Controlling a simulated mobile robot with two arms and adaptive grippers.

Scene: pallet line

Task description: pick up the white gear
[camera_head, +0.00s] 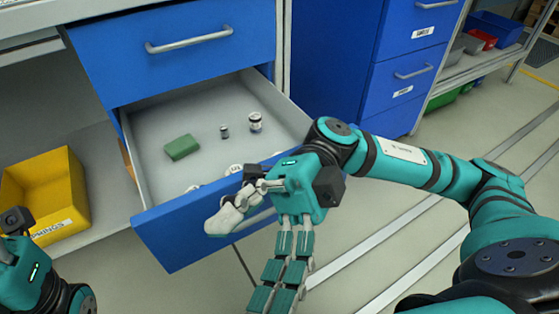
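I cannot clearly pick out a white gear. Pale round items (234,169) lie at the front of the open blue drawer (170,240), partly hidden by its front panel, and one could be the gear. My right gripper (248,243) is over the drawer's front panel, at its right side. Its fingers are spread, with a pale one to the left and two teal ones pointing down, and nothing shows between them. Of my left arm only the wrist part shows at the lower left; its fingers are out of view.
A green block (181,147), a small dark cylinder (224,131) and a larger capped cylinder (255,122) stand in the drawer. A yellow bin (62,190) is on the shelf at left. Blue cabinets stand behind.

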